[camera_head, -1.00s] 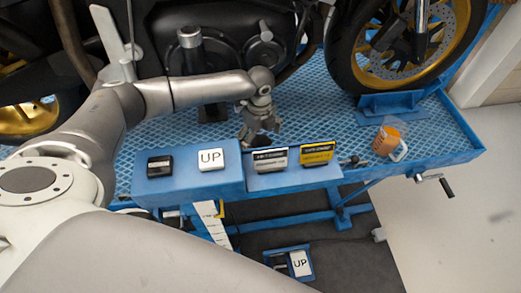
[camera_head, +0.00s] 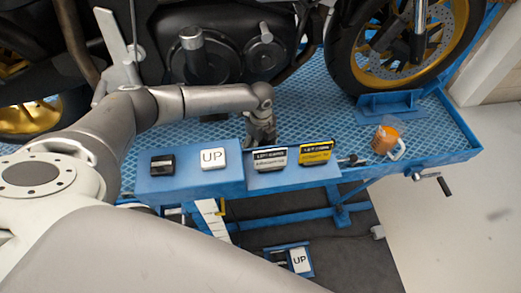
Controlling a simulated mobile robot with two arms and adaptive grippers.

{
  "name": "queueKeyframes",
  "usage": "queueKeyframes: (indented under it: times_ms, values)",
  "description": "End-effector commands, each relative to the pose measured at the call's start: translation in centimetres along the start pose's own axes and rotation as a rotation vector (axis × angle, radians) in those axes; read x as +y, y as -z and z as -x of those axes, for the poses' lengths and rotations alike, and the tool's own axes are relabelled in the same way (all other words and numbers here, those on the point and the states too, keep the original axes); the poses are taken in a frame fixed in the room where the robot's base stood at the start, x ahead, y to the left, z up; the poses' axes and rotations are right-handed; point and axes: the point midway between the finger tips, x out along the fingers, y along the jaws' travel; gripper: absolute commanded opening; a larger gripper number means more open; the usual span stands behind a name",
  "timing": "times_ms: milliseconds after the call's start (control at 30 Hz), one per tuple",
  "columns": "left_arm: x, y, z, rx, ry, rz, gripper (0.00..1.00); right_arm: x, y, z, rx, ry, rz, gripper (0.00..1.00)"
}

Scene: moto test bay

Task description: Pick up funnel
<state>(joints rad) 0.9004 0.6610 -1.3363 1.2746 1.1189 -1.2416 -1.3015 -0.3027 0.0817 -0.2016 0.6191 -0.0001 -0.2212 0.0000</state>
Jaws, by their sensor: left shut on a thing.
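My left gripper (camera_head: 261,131) points down over the blue mesh deck, just behind the blue ledge with the signs. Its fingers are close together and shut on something. What they hold is small, dark or hidden, and I cannot make out its shape. I cannot pick out a funnel for certain. An orange vessel with a white handle (camera_head: 386,140) stands at the right of the deck, well apart from my gripper. My right gripper is not in view.
A motorcycle (camera_head: 225,45) stands on the blue lift deck (camera_head: 330,115). In front are a blue ledge (camera_head: 190,186), a white UP button (camera_head: 213,159), a black button (camera_head: 162,165), and grey (camera_head: 270,160) and yellow (camera_head: 316,153) signs. A crank handle (camera_head: 440,182) juts out at right.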

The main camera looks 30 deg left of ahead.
Motion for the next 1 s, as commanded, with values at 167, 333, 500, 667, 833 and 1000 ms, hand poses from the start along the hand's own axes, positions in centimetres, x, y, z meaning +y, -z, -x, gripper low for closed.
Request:
queueKeyframes:
  times_ms: [167,333,500,667,833,1000]
  values:
    - [0.0,0.0,0.0,-0.001,0.0,0.0,0.47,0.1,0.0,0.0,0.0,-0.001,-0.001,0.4]
    - [-0.1,-0.1,1.1,0.0,0.003,0.0,0.47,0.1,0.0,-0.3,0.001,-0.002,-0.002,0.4]
    - [-0.1,-0.1,4.2,-0.001,0.005,-0.001,0.47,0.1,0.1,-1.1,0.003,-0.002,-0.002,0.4]
    - [-0.1,-0.1,7.3,-0.001,0.004,-0.001,0.47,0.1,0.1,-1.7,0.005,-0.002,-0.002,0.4]
    - [-0.1,0.0,9.7,-0.001,0.003,-0.001,0.47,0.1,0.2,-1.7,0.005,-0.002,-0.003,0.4]
    - [0.0,0.0,11.5,0.0,0.001,-0.001,0.47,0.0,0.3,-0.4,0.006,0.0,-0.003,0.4]
